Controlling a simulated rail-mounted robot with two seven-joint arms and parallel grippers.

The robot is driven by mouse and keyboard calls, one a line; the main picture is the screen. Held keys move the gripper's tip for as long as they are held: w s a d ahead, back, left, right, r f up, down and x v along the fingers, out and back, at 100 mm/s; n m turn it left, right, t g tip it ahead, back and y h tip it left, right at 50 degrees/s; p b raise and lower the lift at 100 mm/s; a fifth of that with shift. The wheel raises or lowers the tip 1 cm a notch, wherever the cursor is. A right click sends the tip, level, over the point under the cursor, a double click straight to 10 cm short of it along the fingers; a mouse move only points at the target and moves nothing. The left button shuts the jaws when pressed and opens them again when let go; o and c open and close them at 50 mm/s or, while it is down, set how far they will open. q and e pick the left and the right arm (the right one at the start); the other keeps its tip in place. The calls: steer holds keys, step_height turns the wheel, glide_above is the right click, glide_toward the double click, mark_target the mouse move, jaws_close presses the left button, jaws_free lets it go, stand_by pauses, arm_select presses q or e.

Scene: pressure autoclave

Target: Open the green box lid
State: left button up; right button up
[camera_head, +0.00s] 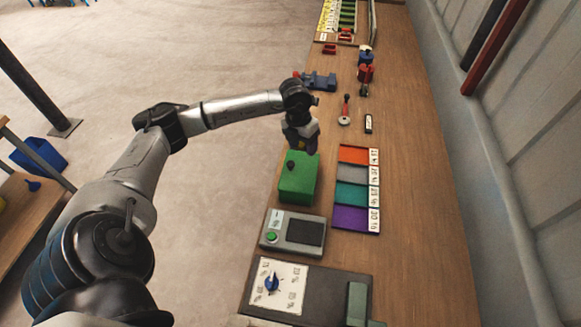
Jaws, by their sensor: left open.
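The green box (297,184) sits on the wooden bench near its left edge, and its lid looks closed. A small dark knob (291,164) stands on top of the lid. My left gripper (306,148) points down at the box's far edge, just beyond the knob. It is open, but its fingers are small and partly merge with the box's far side, so I cannot tell whether they touch it. My right gripper is not in view.
A tray of coloured panels (352,193) lies right of the box. A device with a green button (293,233) and a dial panel (277,284) are nearer. A blue vise (318,81) stands beyond the gripper. The bench's right side is clear.

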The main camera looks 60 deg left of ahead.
arm_select(q)
steer(key=g+y, duration=0.1)
steer(key=y, duration=0.1)
glide_above(290, 163)
steer(key=shift+n, duration=0.4)
step_height(290, 163, down, 13)
steer(key=shift+r, duration=0.1)
jaws_close()
stand_by(0.4)
